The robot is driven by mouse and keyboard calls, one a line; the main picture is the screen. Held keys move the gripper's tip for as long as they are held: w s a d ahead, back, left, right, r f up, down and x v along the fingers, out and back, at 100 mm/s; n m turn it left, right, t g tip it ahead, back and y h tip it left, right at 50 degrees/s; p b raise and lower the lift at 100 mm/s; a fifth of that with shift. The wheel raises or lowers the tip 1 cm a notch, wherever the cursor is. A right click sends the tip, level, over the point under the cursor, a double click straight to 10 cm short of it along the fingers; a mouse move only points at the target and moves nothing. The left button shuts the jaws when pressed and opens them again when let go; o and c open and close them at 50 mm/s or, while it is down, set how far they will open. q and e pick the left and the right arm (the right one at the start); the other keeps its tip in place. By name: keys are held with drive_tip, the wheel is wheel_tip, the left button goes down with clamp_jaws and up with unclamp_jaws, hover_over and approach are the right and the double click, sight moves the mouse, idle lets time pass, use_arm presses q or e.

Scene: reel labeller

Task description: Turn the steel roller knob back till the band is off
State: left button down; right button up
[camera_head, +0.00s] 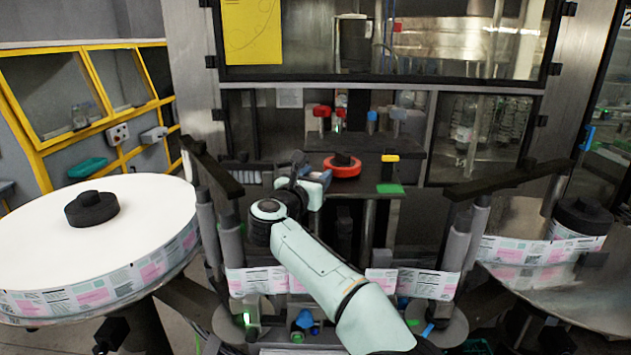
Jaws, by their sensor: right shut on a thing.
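My right arm comes in from the lower right. My right gripper (308,178) is at the middle of the machine, just left of the red ring with a black hub (342,168). It is shut on the steel roller knob, which the gripper and wrist largely hide. The label band, printed pink and pale green, shows left (257,281) and right of my forearm, which covers its middle. Whether the band touches the roller at the knob cannot be told. My left gripper is out of view.
A large white label reel (130,225) stands at the left and a second reel plate (560,285) at the right. Dark bars top the grey roller posts on both sides. Red and blue knobs (322,112) stand behind. A framed window closes off the back.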

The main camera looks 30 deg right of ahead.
drive_tip(key=n+t+y+b, duration=0.1)
drive_tip(key=n+t+y, duration=0.1)
drive_tip(key=shift+s+d+t+y+b, duration=0.2)
drive_tip(key=shift+t+y+b, duration=0.1)
drive_tip(key=shift+t+b, duration=0.1)
drive_tip(key=shift+n+t+y, duration=0.8)
drive_tip(key=shift+n+y, duration=0.3)
drive_tip(key=shift+y, duration=0.1)
drive_tip(key=shift+w+r+n+t+y, duration=0.1)
drive_tip(key=shift+n+t+y, duration=0.35)
drive_tip(key=shift+y, duration=0.25)
drive_tip(key=shift+n+y, duration=0.45)
drive_tip(key=shift+y, duration=0.05)
drive_tip(key=n+t+y+p, duration=0.1)
drive_tip(key=n+y, duration=0.1)
drive_tip(key=y, duration=0.1)
drive_tip(key=n+y+p, duration=0.1)
drive_tip(key=y+p, duration=0.1)
drive_tip(key=shift+a+r+n+t+y, duration=0.1)
drive_tip(key=shift+r+n+t+y, duration=0.05)
drive_tip(key=shift+n+t+y, duration=0.25)
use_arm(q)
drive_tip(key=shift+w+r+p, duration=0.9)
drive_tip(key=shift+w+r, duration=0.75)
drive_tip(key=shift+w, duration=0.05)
use_arm(e)
drive_tip(key=shift+n+g+y, duration=0.25)
drive_tip(key=shift+n+y, duration=1.15)
drive_tip(key=shift+y, duration=0.8)
drive_tip(key=shift+a, duration=0.1)
